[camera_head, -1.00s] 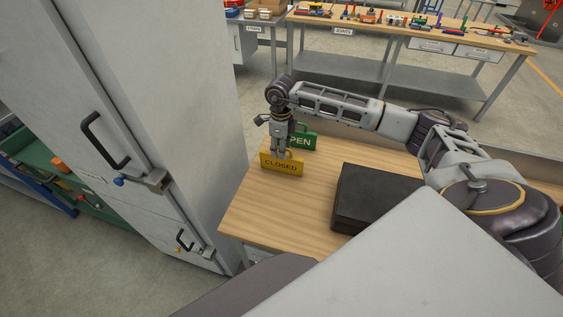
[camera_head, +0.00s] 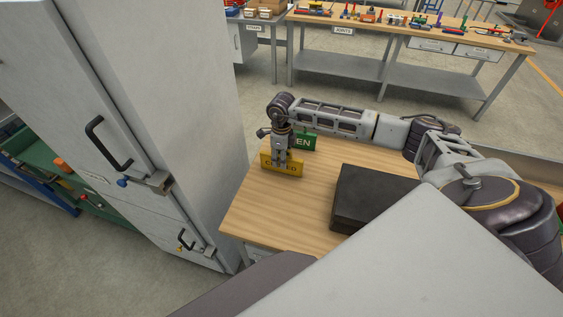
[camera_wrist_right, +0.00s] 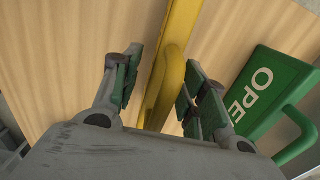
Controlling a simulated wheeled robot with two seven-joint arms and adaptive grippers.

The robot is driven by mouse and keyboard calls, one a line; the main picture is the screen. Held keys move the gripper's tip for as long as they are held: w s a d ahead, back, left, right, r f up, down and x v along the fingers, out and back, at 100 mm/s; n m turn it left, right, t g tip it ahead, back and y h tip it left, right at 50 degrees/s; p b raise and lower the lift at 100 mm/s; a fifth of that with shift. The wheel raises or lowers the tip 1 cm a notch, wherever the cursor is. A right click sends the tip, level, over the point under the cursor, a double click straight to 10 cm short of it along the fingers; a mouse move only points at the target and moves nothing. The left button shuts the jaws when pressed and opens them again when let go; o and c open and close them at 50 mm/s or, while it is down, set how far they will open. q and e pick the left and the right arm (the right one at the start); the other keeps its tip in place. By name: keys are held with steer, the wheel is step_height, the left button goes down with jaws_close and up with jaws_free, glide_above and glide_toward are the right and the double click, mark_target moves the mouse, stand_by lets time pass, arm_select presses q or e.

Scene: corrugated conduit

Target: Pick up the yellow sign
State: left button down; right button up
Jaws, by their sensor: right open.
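The yellow sign (camera_head: 292,169) stands on the wooden table, its lettering partly hidden by my right gripper. My right gripper (camera_head: 281,164) points down over the sign. In the right wrist view, the sign's yellow handle and top edge (camera_wrist_right: 172,70) lie between the two open fingers of the gripper (camera_wrist_right: 160,85), with gaps on both sides. My left gripper does not show in these views.
A green OPEN sign (camera_head: 304,142) stands just behind the yellow one, and it shows right of the fingers in the wrist view (camera_wrist_right: 268,90). A black box (camera_head: 372,200) lies to the right on the table. A tall grey cabinet (camera_head: 170,110) stands at the left. The table front (camera_head: 265,215) is clear.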

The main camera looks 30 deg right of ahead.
steer(key=shift+f, duration=0.35)
jaws_close()
stand_by(0.3)
